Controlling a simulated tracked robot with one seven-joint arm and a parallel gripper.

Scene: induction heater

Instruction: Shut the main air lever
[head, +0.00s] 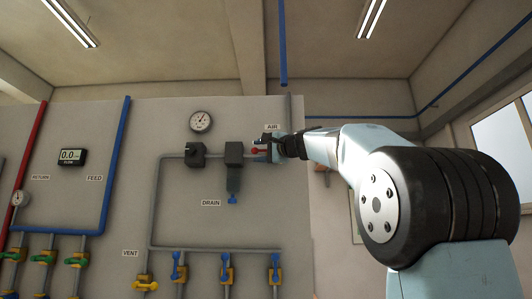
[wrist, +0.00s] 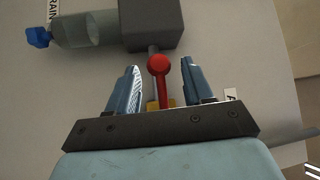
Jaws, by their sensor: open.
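The main air lever (wrist: 160,68) is red with a round knob, on a yellow valve body (wrist: 153,103) that is partly hidden by my gripper. In the head view the red lever (head: 256,151) shows just below the AIR label (head: 272,127), at the right end of the pipe. My gripper (wrist: 160,80) is open, with one blue finger on each side of the lever. A gap shows between the lever and each finger. In the head view my gripper (head: 265,148) is at the panel by the lever, and partly hides the valve.
A dark filter block (head: 234,153) with a clear bowl and blue drain knob (head: 232,199) is just left of the lever. A dark regulator (head: 195,155) and a round gauge (head: 201,121) are further left. Several blue-handled valves (head: 227,271) line the panel below.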

